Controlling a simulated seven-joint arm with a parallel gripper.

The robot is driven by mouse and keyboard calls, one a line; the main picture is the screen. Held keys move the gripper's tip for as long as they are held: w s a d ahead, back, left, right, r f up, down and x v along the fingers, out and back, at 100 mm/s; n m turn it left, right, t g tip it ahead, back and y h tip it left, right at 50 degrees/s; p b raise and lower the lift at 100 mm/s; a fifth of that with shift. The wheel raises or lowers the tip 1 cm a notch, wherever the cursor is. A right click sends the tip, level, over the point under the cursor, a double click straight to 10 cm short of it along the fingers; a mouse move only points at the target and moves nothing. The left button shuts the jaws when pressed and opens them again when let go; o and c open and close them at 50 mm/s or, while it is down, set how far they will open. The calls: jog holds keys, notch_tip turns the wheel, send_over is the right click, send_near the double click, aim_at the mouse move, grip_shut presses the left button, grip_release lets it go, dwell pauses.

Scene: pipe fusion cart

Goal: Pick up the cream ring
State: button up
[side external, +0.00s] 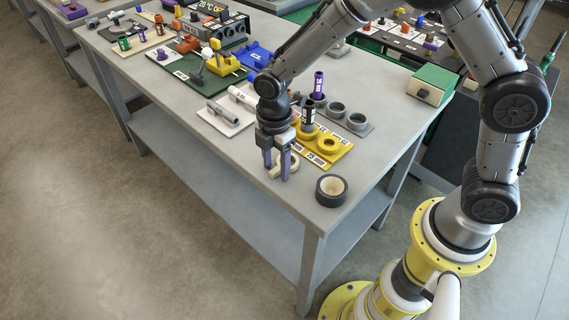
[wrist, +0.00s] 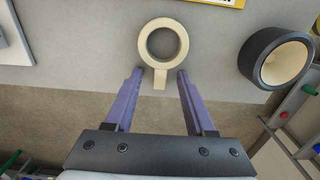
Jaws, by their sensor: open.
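The cream ring (wrist: 163,23) lies flat on the grey table near its front edge, with a short tab pointing toward my gripper in the wrist view. In the side view the cream ring (side external: 291,161) is partly hidden behind the fingers. My gripper (wrist: 156,72) is open and points down, its two purple fingers one on each side of the tab's end. The ring's round part is beyond the fingertips in the wrist view. In the side view my gripper (side external: 276,174) is low over the table edge. I cannot tell whether the fingers touch the ring.
A dark roll with a cream core (side external: 331,190) stands to the right of the ring. A yellow board with yellow rings (side external: 325,148) lies behind it. A white board with grey pipes (side external: 226,113) lies to the left. The table's front edge (wrist: 110,91) runs below the fingertips.

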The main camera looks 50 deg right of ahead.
grip_shut()
dwell(0.3)
